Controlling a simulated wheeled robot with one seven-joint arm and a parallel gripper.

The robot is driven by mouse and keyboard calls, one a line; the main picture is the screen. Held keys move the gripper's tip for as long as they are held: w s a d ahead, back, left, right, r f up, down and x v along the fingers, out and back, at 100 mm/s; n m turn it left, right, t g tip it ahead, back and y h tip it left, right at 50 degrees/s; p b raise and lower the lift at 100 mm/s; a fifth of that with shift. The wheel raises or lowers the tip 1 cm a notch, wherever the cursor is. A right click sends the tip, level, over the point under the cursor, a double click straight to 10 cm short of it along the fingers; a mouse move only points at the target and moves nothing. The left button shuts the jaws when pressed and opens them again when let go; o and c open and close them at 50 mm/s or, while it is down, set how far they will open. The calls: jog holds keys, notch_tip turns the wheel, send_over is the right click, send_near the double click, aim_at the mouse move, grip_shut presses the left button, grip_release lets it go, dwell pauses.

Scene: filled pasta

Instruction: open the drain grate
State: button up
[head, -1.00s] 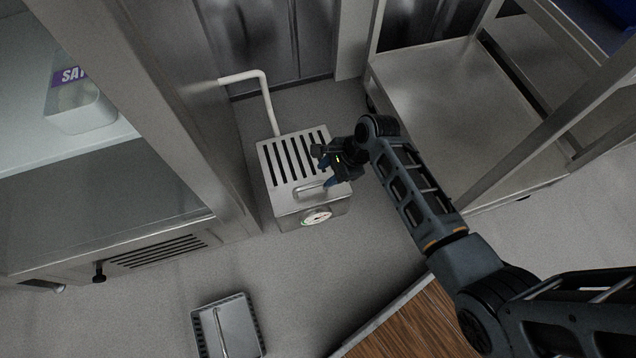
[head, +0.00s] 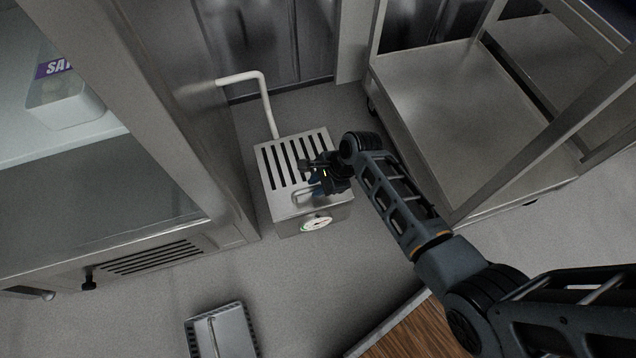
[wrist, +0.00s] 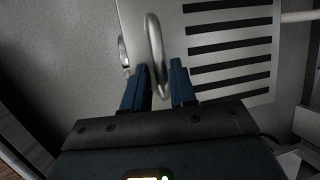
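The drain grate (head: 285,193) is a slotted metal lid lying flat and closed on a metal box on the floor. It carries a looped metal handle (head: 299,196) near its front edge. The handle also shows in the wrist view (wrist: 156,58). My gripper (head: 314,187) is over the front right part of the grate, at the handle. In the wrist view, its two blue fingers (wrist: 160,72) are apart, with the near end of the loop in the gap between them. Whether either finger touches the handle cannot be told.
A round gauge (head: 317,224) is on the box's front. A pale pipe (head: 267,105) rises behind it. A steel cabinet (head: 150,240) stands left, and a steel shelf cart (head: 470,110) right. A grey tray-like item (head: 232,333) lies on the floor in front. Floor between is clear.

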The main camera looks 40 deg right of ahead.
grip_shut()
dwell(0.3)
